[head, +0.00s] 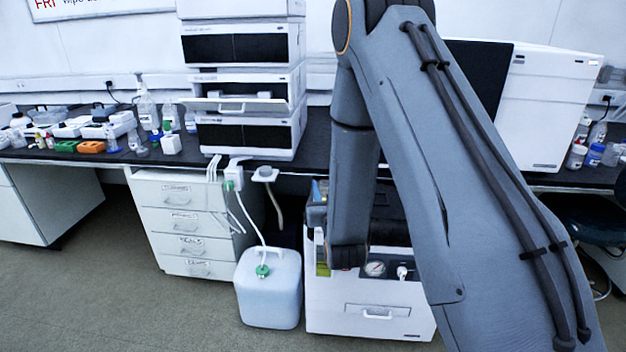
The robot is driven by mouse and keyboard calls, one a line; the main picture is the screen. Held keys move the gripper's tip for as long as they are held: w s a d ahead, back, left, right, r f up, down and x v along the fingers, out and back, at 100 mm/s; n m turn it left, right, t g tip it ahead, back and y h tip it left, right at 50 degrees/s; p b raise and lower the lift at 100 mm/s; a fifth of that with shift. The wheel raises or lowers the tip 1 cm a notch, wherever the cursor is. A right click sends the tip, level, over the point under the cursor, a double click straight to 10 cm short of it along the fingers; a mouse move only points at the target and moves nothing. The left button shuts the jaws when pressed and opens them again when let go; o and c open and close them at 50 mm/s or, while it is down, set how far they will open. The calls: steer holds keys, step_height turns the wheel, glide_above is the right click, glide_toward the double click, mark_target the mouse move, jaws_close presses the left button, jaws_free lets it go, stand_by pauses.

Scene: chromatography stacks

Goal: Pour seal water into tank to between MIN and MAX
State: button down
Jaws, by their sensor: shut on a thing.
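A white floor unit (365,313) with a round pressure gauge (375,268) and a front handle stands below the bench, right of centre. A narrow yellow-green strip (322,255) shows on its front left. Its dark top is largely covered by my arm. A small blue and yellow thing (320,190) shows beside my arm above the unit; I cannot tell what it is. My gripper's fingertips are hidden behind my arm. I cannot make out a water vessel, a tank opening, a water level or MIN and MAX marks.
A translucent jerrycan (268,300) with a green cap and tube stands on the floor left of the unit. White drawers (185,250) stand behind it. The bench (165,158) carries stacked instruments (245,85) and bottles. The floor at front left is clear.

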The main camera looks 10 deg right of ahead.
steer(key=w+a+m+g+h+p, duration=0.3)
steer(key=m+h+p, duration=0.4)
steer(key=m, duration=0.3)
steer(key=shift+w+a+g+h, duration=0.3)
steer(key=shift+w+a+h, duration=0.25)
steer(key=shift+a, duration=0.35)
steer(key=shift+s, duration=0.15)
steer(key=shift+s+d+f+m, duration=0.1)
steer(key=shift+s+d+m, duration=0.1)
steer(key=shift+d+m, duration=0.35)
steer(key=shift+a, duration=0.1)
